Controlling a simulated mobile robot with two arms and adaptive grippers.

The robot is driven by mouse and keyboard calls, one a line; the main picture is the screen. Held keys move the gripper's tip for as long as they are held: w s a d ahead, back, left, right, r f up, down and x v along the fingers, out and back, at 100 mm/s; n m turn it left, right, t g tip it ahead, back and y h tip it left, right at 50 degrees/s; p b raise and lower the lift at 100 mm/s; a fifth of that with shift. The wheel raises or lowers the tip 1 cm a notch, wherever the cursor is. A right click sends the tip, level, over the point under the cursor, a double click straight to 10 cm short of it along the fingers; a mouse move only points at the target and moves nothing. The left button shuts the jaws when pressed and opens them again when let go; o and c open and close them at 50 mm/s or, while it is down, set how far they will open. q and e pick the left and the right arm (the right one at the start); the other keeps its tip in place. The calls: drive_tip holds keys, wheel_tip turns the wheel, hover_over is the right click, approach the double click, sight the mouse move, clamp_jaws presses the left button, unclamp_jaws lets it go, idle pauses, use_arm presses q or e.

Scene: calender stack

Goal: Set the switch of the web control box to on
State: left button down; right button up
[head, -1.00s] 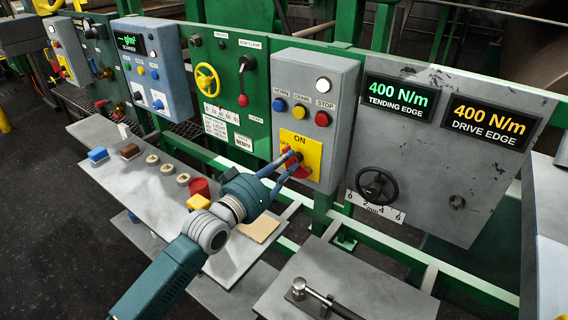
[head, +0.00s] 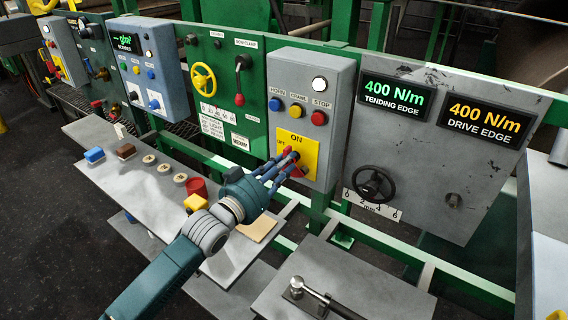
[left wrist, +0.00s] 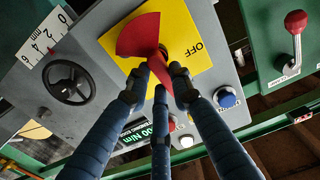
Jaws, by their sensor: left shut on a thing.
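The web control box (head: 331,98) is a grey box with a yellow plate (head: 310,146) low on its front, marked ON at the top and OFF at the left. The switch is a red rotary handle on that plate; in the left wrist view its wide red part (left wrist: 138,36) lies beside the OFF label. My left gripper (head: 289,163) is at the plate, its blue fingers (left wrist: 158,82) closed around the narrow end of the red handle. The fingers partly hide the handle, so its exact angle is hard to tell. My right gripper is not in view.
Blue, yellow and red buttons (head: 319,118) and a white lamp (head: 319,84) sit above the plate. A black handwheel (head: 373,185) is to the right. A grey shelf (head: 98,135) with loose blocks lies left, below a green panel (head: 222,48).

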use_arm(q)
drive_tip(key=shift+a+f, duration=0.1)
drive_tip(key=c, duration=1.5)
unclamp_jaws()
drive_tip(key=shift+c, duration=0.2)
drive_tip(key=v, duration=1.2)
